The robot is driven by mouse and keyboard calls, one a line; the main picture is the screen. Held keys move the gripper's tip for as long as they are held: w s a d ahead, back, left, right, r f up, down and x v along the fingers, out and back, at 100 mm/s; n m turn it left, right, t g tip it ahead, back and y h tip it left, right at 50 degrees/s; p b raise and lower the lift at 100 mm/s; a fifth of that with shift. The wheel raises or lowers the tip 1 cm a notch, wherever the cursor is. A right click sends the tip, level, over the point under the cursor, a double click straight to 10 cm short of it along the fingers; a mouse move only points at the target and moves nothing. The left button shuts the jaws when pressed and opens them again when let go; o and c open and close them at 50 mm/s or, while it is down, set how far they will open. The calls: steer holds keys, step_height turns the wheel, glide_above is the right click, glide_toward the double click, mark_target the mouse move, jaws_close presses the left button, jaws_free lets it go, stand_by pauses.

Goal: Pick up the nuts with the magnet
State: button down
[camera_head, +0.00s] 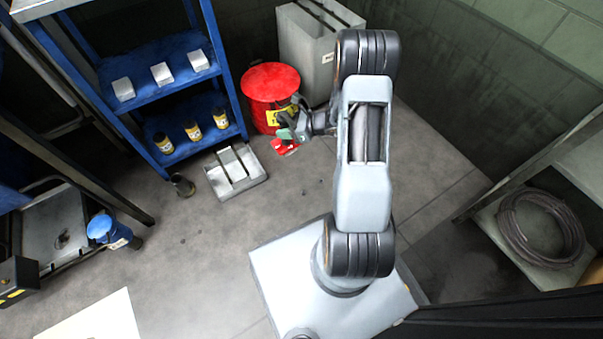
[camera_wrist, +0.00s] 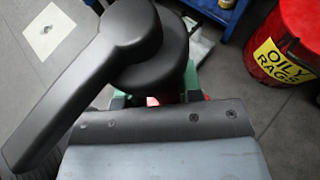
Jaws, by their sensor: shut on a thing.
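My gripper (camera_head: 287,135), with green at its fingers, is shut on a red thing (camera_head: 285,147) with a pale patch, which seems to be the magnet. It hangs in front of the red bin. In the wrist view, only slivers of red show between the green finger parts (camera_wrist: 191,82). A dark grey knob with a long lever (camera_wrist: 130,35) covers much of that view; I cannot tell what it belongs to. A pale sheet (camera_head: 88,322) lies at the lower left of the head view. It carries a small dark speck in the wrist view (camera_wrist: 48,40). I cannot make out any nuts.
The red oily rags bin (camera_head: 271,82) and a grey box (camera_head: 306,50) stand behind my gripper. A blue shelf (camera_head: 165,90) holds white boxes and yellow-labelled jars. A divided grey tray (camera_head: 222,188), a dark cup (camera_head: 183,185) and a blue-lidded container (camera_head: 101,228) stand left. Middle floor is clear.

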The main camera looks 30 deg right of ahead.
steer(key=s+d+f+b, duration=0.2)
steer(key=f, duration=1.4)
steer(key=s+d+f+b, duration=0.1)
steer(key=s+f+b, duration=0.2)
steer(key=f, duration=1.3)
steer(key=shift+s+d+t+b, duration=0.25)
steer(key=shift+d+t+b, duration=0.05)
steer(key=shift+d, duration=0.1)
steer(key=shift+f, duration=0.15)
step_height(320, 180, up, 8)
steer(key=p, duration=0.6)
stand_by(0.4)
stand_by(0.5)
